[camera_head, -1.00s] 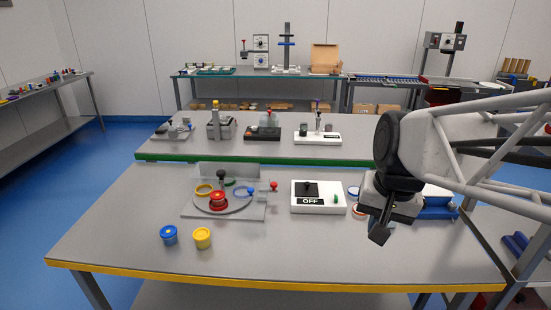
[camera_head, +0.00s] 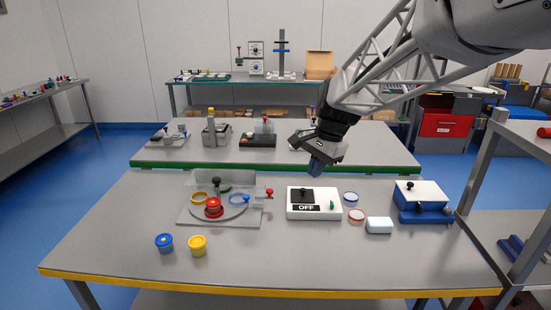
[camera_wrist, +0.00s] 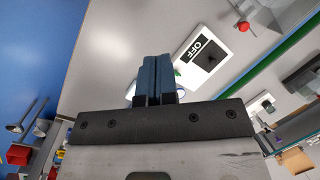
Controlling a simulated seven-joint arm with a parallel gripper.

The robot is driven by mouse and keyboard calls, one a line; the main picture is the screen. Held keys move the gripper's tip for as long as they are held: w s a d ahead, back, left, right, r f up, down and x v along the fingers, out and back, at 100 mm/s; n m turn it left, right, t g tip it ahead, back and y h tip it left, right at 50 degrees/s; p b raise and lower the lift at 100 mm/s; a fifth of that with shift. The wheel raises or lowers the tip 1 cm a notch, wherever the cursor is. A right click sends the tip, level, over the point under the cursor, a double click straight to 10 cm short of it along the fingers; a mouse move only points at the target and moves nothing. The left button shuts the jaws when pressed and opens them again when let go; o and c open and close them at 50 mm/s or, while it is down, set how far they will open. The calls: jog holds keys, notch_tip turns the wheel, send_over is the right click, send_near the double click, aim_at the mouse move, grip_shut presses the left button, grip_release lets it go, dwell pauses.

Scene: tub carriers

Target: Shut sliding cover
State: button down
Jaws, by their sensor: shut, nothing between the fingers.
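A white box (camera_head: 328,213) on the front table carries a black square plate with a dark knob (camera_head: 307,195), an OFF label and a small green handle (camera_head: 332,205). To its right stands a blue box (camera_head: 430,215) with a white top (camera_head: 421,190) and a dark knob. I cannot tell which of these the task calls the sliding cover. My gripper (camera_head: 316,167) is in the air above and behind the white box, apart from it. Its blue fingers are together and empty. The wrist view shows the closed fingers (camera_wrist: 156,78) and the OFF label beyond.
A turntable fixture (camera_head: 222,206) with red, yellow and blue rings stands left of the white box. Round lids (camera_head: 357,215) and a small white block (camera_head: 379,225) lie between the boxes. The front right tabletop is clear.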

aim_at(249, 201)
jog(key=w+a+f+m+g, duration=0.1)
jog(key=w+a+f, duration=0.3)
jog(key=w, duration=0.5)
jog(key=w+a+f+m+y, duration=0.1)
jog(key=w+a+f+m, duration=0.3)
jog(key=w+a, duration=0.2)
jog(key=w, duration=0.2)
jog(key=shift+w+g+y, duration=0.3)
jog(key=shift+w+g, duration=0.05)
jog(key=shift+g, duration=0.05)
jog(key=shift+a+f, duration=0.15)
jog(key=shift+f, duration=0.05)
jog(key=x, duration=0.9)
jog(key=shift+s+a+f, duration=0.1)
jog(key=shift+f, duration=0.2)
jog(key=shift+s+a, duration=0.2)
jog(key=shift+a, duration=0.3)
jog(key=shift+s+a, duration=0.2)
jog(key=shift+a, duration=0.25)
jog(key=shift+s+a, duration=0.2)
jog(key=shift+a, duration=0.25)
jog(key=shift+s+a, duration=0.2)
jog(key=shift+a, duration=0.25)
jog(key=shift+a+r, duration=0.1)
